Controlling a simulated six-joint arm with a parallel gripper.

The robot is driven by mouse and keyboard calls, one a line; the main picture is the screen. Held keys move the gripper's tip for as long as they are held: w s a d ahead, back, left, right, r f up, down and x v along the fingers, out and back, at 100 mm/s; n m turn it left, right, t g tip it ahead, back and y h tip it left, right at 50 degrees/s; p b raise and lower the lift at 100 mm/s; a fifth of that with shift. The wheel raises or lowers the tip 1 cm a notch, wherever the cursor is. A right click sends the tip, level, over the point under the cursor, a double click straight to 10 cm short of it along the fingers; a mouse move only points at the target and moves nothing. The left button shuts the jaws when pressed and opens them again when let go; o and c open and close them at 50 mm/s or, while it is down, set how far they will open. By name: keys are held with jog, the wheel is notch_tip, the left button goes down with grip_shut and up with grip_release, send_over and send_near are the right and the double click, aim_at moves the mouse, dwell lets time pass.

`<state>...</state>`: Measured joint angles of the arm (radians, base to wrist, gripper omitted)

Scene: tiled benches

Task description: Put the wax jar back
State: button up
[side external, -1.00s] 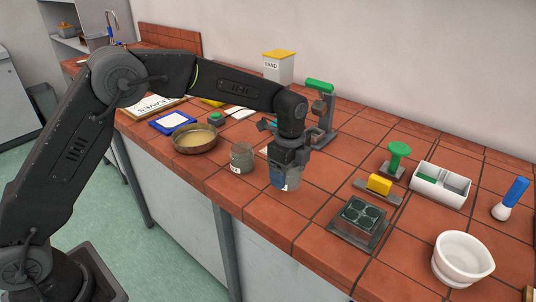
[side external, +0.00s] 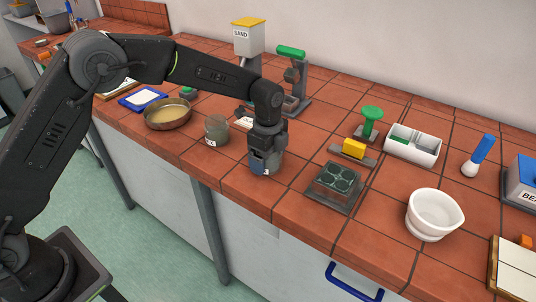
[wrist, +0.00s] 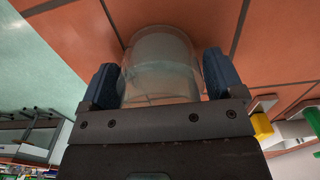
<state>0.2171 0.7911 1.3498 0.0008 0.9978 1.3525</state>
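A clear blue-grey glass jar (wrist: 160,68) is between the two blue fingers of my gripper (wrist: 160,80) in the wrist view, filling the gap with a finger against each side. In the side view my gripper (side external: 265,160) points down near the bench's front edge and hides most of this jar. Only a bit of its white label (side external: 266,172) shows, and I cannot read it. I cannot tell whether the jar touches the tiles. A second glass jar (side external: 217,131) with a small label stands just left of my gripper; its lettering is too small to read surely.
A pan (side external: 168,115) stands farther left. A green-topped stand (side external: 292,75) and the sand box (side external: 248,38) are behind. A dark tray (side external: 335,185), a yellow-handled block (side external: 354,149) and a white mortar (side external: 434,215) are to the right. Bare tiles lie between my gripper and the tray.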

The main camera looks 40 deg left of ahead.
jog(key=shift+o, duration=0.9)
notch_tip(320, 180, up, 13)
jog(key=s+a+r+n+t, duration=0.1)
jog(key=s+a+r+n, duration=0.3)
jog(key=s+r, duration=0.25)
jog(key=s+a+r+n+t, duration=0.1)
jog(key=s+a+r+n, duration=0.1)
jog(key=s+n, duration=0.15)
jog(key=s+a+r+n+t, duration=0.1)
jog(key=s+a+r+n, duration=0.1)
jog(key=s, duration=0.3)
jog(key=s+a+f+n+t, duration=0.1)
jog(key=s+n, duration=0.3)
jog(key=s, duration=0.4)
jog(key=s+a+f+n+t, duration=0.1)
jog(key=s+a+f+n, duration=0.1)
jog(key=s, duration=0.5)
jog(key=shift+s+a+f+n+t, duration=0.2)
jog(key=shift+s+f+n+t, duration=0.15)
jog(key=shift+f+n, duration=0.7)
